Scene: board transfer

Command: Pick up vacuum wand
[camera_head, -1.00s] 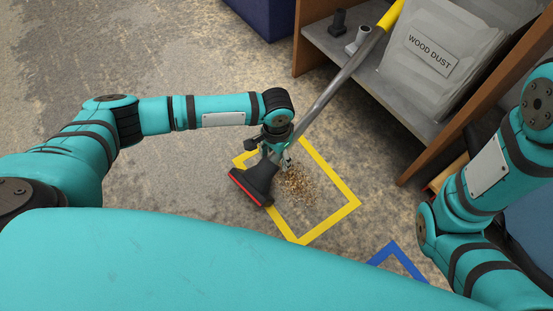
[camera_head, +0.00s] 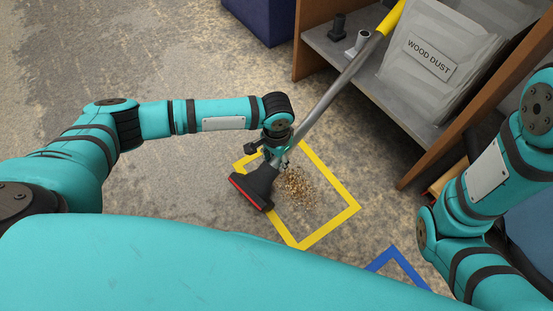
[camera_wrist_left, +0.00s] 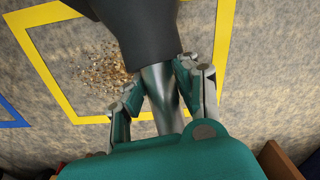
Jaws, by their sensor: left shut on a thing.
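The vacuum wand (camera_head: 335,92) is a long grey metal tube with a yellow upper part and a dark floor head (camera_head: 258,186) with a red edge. It leans up past the shelf edge, with its head on the floor at the left side of a yellow taped square. My left gripper (camera_head: 278,158) is at the tube's lower end, just above the head. In the left wrist view, the fingers (camera_wrist_left: 160,92) are on both sides of the metal tube (camera_wrist_left: 161,85), shut on it below the dark head (camera_wrist_left: 140,28). My right gripper is out of view.
Wood chips (camera_head: 300,188) lie inside the yellow taped square (camera_head: 343,212). A blue taped outline (camera_head: 392,256) is nearer the front. A wooden shelf unit (camera_head: 402,110) at upper right holds a bag labelled WOOD DUST (camera_head: 440,55). The floor at the left is clear.

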